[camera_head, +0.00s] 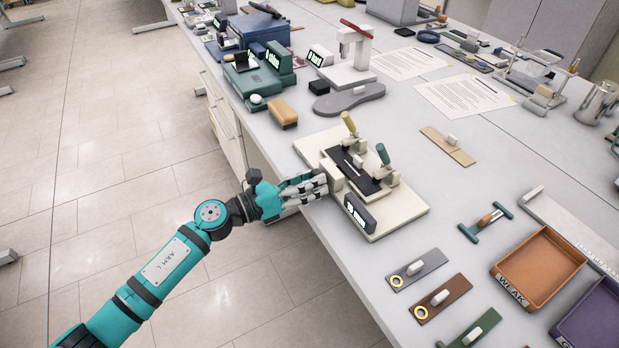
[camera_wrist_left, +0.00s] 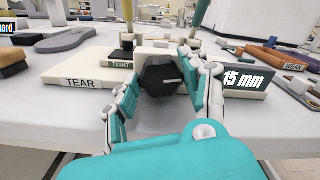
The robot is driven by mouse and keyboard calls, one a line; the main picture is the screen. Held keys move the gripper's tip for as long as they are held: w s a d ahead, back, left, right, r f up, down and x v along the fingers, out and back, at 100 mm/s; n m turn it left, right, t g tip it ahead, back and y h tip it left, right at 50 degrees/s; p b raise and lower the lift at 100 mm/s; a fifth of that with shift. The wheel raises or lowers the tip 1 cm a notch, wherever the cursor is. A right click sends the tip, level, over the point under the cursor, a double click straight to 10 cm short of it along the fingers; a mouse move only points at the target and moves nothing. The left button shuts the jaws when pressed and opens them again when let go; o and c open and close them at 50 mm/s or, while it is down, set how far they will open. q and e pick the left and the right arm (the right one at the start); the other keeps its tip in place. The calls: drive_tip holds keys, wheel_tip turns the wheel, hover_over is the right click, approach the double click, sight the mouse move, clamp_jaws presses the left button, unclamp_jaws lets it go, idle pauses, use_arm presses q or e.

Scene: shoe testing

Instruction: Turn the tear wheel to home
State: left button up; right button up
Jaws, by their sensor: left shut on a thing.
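The tear tester (camera_head: 400,212) is a cream base near the table's front edge, with a black strip on top and levers with yellow and green handles. Its dark tear wheel (camera_wrist_left: 158,78) faces the left wrist view, with a short pale mark lying almost level to the right. The wheel is hidden behind the fingers in the head view. My left gripper (camera_head: 322,186) reaches in from the left and is shut on the wheel, one finger on each side. The display (camera_head: 360,212) reads 15 mm in the left wrist view (camera_wrist_left: 245,80). My right gripper is out of view.
A TEAR label (camera_wrist_left: 80,83) and a TIGHT label (camera_wrist_left: 121,65) mark the tester. A tan block (camera_head: 283,113) and grey sole (camera_head: 349,98) lie behind it. Strips with rings (camera_head: 415,270) and a brown tray (camera_head: 540,268) are to the right. Open floor lies left.

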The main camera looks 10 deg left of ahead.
use_arm(q)
drive_tip(key=shift+n+p, duration=0.4)
drive_tip(key=shift+n, duration=0.7)
drive_tip(key=o, duration=1.2)
drive_tip(key=shift+c, duration=0.2)
drive_tip(key=shift+a, duration=0.15)
drive_tip(key=v, duration=1.1)
drive_tip(key=shift+s+a, duration=0.25)
drive_tip(key=shift+a, duration=0.05)
